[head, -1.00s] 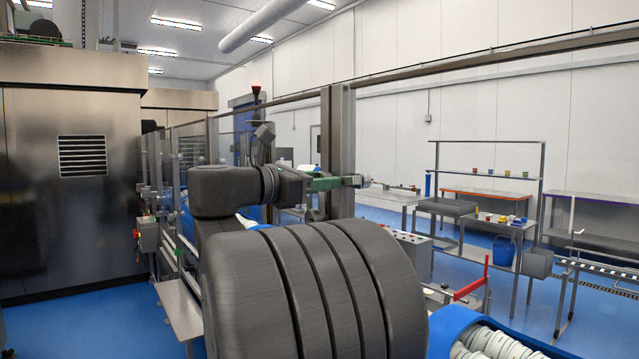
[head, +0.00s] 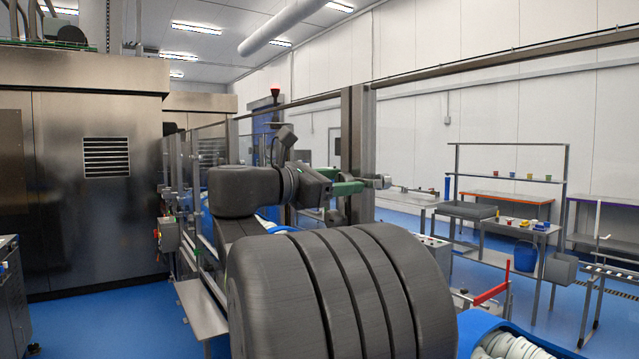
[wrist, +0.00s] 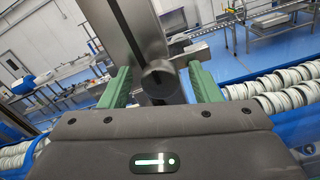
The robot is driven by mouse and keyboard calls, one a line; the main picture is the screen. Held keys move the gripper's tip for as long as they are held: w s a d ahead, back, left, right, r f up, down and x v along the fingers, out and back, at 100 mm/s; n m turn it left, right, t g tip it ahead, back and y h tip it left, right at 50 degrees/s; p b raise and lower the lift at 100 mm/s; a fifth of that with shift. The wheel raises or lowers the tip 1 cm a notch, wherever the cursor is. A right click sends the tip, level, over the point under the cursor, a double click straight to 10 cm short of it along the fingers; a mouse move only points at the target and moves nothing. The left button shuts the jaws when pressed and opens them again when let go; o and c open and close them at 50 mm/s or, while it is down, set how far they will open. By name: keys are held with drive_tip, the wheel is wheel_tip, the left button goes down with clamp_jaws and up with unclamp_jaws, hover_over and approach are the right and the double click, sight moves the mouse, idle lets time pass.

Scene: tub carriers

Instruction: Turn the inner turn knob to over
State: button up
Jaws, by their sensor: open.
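My gripper (head: 352,187) reaches out to the right in front of a grey post in the head view. In the wrist view my gripper (wrist: 161,88) has its two green fingers apart. A dark round piece (wrist: 160,78) shows between the fingers, with a light metal bar (wrist: 190,54) beside it. I cannot tell whether this piece is the inner turn knob, or whether the fingers touch it. A light metal piece (head: 380,182) also shows at the fingertips in the head view. No knob marking is readable.
A grey post (head: 358,140) stands close by the gripper. A control box (head: 436,247) with small buttons lies beyond my arm. A red handle (head: 491,294) and a blue carrier with white rings (head: 512,345) are at lower right. Steel cabinets (head: 95,220) fill the left. Blue floor (head: 100,325) is open there.

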drive_tip(key=b+v, duration=0.1)
drive_tip(key=v, duration=1.2)
drive_tip(key=shift+s+a+b, duration=0.2)
drive_tip(key=shift+a+b, duration=0.05)
drive_tip(key=shift+b, duration=0.1)
drive_tip(key=shift+w+d, duration=0.1)
drive_tip(key=shift+d, duration=0.05)
drive_tip(key=p+x, duration=0.2)
drive_tip(key=x, duration=1.1)
drive_tip(key=shift+w+d, duration=0.2)
drive_tip(key=shift+d, duration=0.05)
